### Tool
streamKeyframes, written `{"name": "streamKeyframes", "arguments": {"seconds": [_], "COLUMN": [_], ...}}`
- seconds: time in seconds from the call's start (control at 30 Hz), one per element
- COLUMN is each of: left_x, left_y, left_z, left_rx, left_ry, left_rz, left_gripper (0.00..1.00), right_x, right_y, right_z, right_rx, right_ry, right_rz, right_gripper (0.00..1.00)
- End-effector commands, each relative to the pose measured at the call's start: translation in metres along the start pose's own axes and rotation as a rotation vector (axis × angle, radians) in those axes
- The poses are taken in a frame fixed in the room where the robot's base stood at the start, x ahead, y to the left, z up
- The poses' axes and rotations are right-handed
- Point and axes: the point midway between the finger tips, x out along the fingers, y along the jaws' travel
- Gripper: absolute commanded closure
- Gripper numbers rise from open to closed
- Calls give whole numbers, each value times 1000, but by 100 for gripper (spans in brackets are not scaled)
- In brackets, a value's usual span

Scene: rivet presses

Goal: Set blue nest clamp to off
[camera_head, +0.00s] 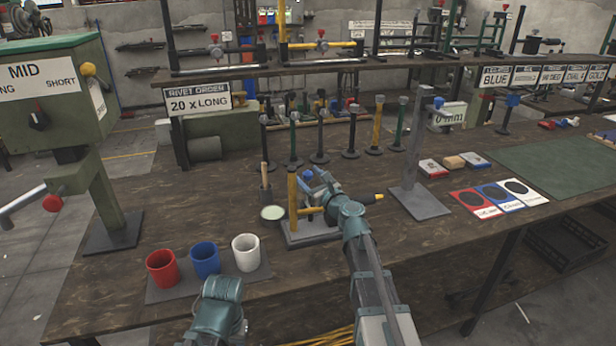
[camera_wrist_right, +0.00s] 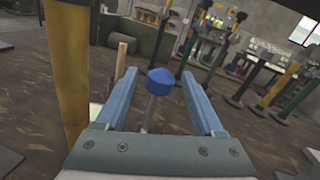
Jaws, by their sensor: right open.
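A small fixture stands near the bench's front middle, with a grey base plate (camera_head: 312,237) and a yellow post (camera_head: 292,200). A blue knob (camera_head: 308,174) shows there beside my right gripper (camera_head: 318,180). In the right wrist view the round blue knob (camera_wrist_right: 160,79) sits on a grey stem between my open fingers (camera_wrist_right: 192,90), with a gap on both sides. The yellow post also stands left of the fingers in that view (camera_wrist_right: 72,70). My right wrist and fingers hide part of the fixture. My left arm shows at the bottom, but its jaws do not show.
Red (camera_head: 162,268), blue (camera_head: 205,260) and white (camera_head: 245,253) cups stand at the front left. A green press (camera_head: 60,90) is at the left. Several upright posts stand behind the fixture. A grey stand (camera_head: 409,165) is to the right.

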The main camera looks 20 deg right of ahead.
Motion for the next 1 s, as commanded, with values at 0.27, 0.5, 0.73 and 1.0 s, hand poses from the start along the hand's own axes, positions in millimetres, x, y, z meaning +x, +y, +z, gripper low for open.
{"name": "streamKeyframes", "arguments": {"seconds": [0.27,0.5,0.73,1.0], "left_x": [0,0,0,0], "left_y": [0,0,0,0], "left_z": [0,0,0,0], "left_rx": [0,0,0,0], "left_ry": [0,0,0,0], "left_rz": [0,0,0,0], "left_gripper": [48,48,48,48], "right_x": [5,5,4,4], "right_y": [0,0,0,0], "right_z": [0,0,0,0], "right_rx": [0,0,0,0], "right_ry": [0,0,0,0], "right_rz": [0,0,0,0], "right_gripper": [30,54,95,100]}}
